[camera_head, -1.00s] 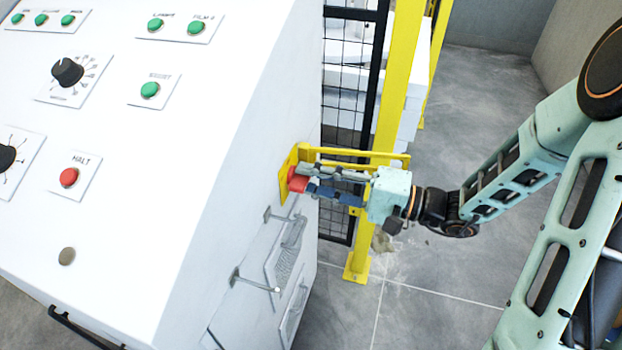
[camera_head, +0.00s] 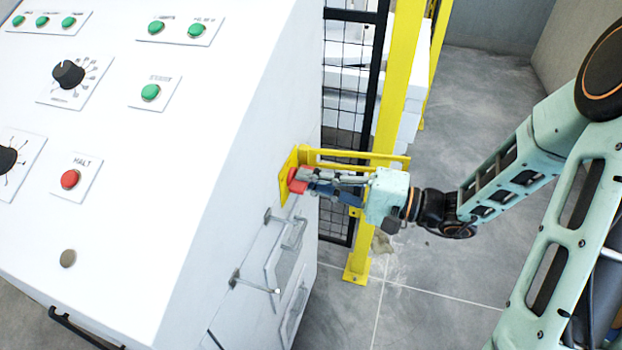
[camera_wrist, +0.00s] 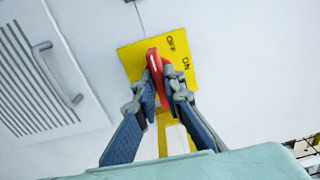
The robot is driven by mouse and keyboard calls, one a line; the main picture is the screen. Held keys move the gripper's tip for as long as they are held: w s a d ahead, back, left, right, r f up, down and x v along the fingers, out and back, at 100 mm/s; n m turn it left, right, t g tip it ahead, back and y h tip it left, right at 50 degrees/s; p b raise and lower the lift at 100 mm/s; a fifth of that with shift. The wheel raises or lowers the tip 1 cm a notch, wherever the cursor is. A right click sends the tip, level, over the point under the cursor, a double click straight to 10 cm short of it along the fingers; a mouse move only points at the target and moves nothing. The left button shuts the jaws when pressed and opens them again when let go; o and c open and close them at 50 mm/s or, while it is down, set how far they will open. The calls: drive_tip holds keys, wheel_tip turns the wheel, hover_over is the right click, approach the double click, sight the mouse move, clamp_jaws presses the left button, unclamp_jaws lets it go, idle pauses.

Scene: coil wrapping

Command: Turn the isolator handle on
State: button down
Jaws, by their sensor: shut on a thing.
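The isolator's red handle (camera_wrist: 154,62) stands on a yellow plate (camera_wrist: 130,58) marked OFF and ON, on the side of the white cabinet. In the wrist view the handle's tip lies to the left of both words, nearer to OFF. My gripper (camera_wrist: 162,85) is shut on the handle, with one finger on each side of it. In the head view the red handle (camera_head: 297,181) shows at the fingertips of my gripper (camera_head: 306,181), in front of the yellow plate (camera_head: 286,178). The fingers hide part of the handle.
Yellow guard bars (camera_head: 355,155) run just beside my gripper. A yellow post (camera_head: 392,110) and black mesh fence (camera_head: 345,110) stand behind. The white cabinet (camera_head: 215,200) has a sloped panel with buttons and knobs. Grey vents and handles (camera_head: 285,255) lie below the isolator.

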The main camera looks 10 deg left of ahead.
drive_tip(key=shift+m+p, duration=6.15)
drive_tip(key=shift+m, duration=2.45)
drive_tip(key=c, duration=2)
unclamp_jaws()
drive_tip(key=shift+d, duration=0.15)
drive_tip(key=d, duration=0.8)
drive_tip(key=s+d, duration=0.1)
drive_tip(key=d, duration=0.2)
drive_tip(key=shift+d, duration=0.4)
